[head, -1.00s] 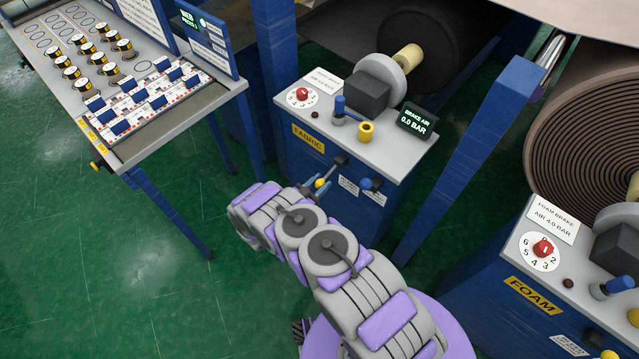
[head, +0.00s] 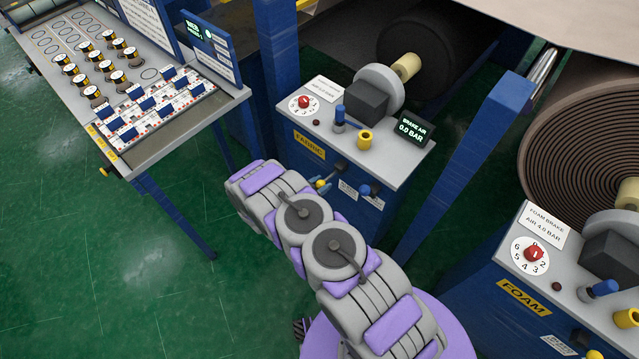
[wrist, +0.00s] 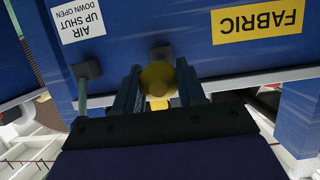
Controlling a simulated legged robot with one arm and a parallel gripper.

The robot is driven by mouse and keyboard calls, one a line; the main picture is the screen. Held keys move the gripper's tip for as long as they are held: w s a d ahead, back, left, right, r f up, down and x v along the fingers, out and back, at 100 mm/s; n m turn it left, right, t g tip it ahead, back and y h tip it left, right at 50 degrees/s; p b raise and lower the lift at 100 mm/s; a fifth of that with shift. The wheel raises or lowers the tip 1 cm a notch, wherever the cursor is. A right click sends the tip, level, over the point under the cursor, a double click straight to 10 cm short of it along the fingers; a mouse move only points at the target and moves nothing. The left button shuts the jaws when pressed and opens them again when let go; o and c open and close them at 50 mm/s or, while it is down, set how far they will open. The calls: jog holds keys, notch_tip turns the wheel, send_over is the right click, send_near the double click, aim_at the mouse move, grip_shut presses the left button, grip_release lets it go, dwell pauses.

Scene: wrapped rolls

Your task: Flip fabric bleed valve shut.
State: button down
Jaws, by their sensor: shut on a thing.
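The fabric brake cabinet (head: 340,150) is a blue box with a grey top and a yellow FABRIC label (wrist: 257,20). The bleed valve's yellow knob (wrist: 158,77) sits on its front face, below a dark mount (head: 338,168). The knob also shows small in the head view (head: 321,184). My gripper (wrist: 160,88) is shut on the yellow knob, with one finger on each side. My arm hides much of the gripper in the head view. The wrist picture is upside down. The brake air display (head: 411,128) reads 0.0 BAR.
A blue-handled air valve (head: 367,190) is right of the knob; its label (wrist: 80,20) reads UP SHUT, DOWN OPEN. A table with spools (head: 150,160) stands left. The foam cabinet (head: 520,285) stands right. Green floor (head: 130,270) is open at front left.

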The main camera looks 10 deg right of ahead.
aim_at(331, 175)
jog(key=r, duration=0.1)
jog(key=r+g+y+p, duration=0.1)
jog(key=r+y+p, duration=0.1)
jog(key=shift+w+d+r+g, duration=0.25)
jog(key=shift+w+d+g, duration=0.05)
jog(key=shift+w, duration=0.1)
jog(key=r+g+y+p, duration=0.1)
jog(key=d+r+y+p, duration=0.1)
jog(key=shift+w+g+p, duration=0.3)
jog(key=shift+w+g, duration=0.05)
jog(key=shift+g, duration=0.05)
jog(key=shift+w+d+r+p, duration=0.4)
jog(key=shift+d+r+p, duration=0.15)
jog(key=shift+d+p, duration=0.1)
jog(key=shift+w+d+r+p, duration=0.4)
jog(key=shift+d+r+p, duration=0.1)
jog(key=shift+p, duration=0.1)
jog(key=c, duration=1.1)
grip_release()
jog(key=o, duration=0.4)
jog(key=shift+w+d+f, duration=0.2)
jog(key=shift+d, duration=0.1)
jog(key=shift+s, duration=0.15)
